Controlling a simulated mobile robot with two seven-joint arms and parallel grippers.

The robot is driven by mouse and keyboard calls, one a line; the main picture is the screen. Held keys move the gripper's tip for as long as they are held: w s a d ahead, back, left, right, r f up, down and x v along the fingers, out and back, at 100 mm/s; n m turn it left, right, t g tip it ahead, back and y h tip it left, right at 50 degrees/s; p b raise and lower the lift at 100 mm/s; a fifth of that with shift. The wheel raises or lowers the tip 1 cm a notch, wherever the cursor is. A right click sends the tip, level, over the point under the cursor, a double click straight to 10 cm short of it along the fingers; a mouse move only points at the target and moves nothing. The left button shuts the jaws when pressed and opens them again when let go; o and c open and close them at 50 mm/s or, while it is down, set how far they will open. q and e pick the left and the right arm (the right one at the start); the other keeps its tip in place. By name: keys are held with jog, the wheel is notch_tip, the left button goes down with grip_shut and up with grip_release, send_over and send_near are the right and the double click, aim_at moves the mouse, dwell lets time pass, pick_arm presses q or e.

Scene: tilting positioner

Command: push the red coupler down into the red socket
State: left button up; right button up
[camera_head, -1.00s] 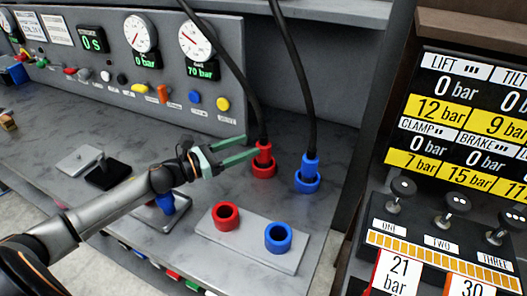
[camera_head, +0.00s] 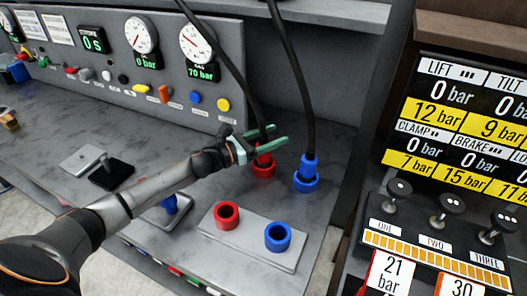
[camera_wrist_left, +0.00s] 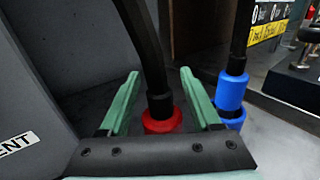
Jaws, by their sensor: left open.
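The red coupler (camera_head: 264,160), on the end of a black hose, stands upright in a red ring at the back of the bench; it also shows in the wrist view (camera_wrist_left: 161,118). A red open socket (camera_head: 227,215) is on the grey plate in front, with nothing in it. My left gripper (camera_head: 279,135) is open at the top of the red coupler. In the wrist view its two green fingers (camera_wrist_left: 158,76) lie on either side of the hose, with gaps visible. The lower coupler is partly hidden by the gripper's palm. My right gripper is not in view.
A blue coupler (camera_head: 308,168) on its own hose stands close to the right of the red one. A blue socket (camera_head: 278,236) sits beside the red socket on the plate (camera_head: 248,247). A gauge panel (camera_head: 165,85) rises behind; a lever console (camera_head: 440,215) stands at right.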

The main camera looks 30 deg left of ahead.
pick_arm(q)
jog(key=shift+w+d, duration=0.1)
grip_shut()
dwell(0.5)
dwell(0.9)
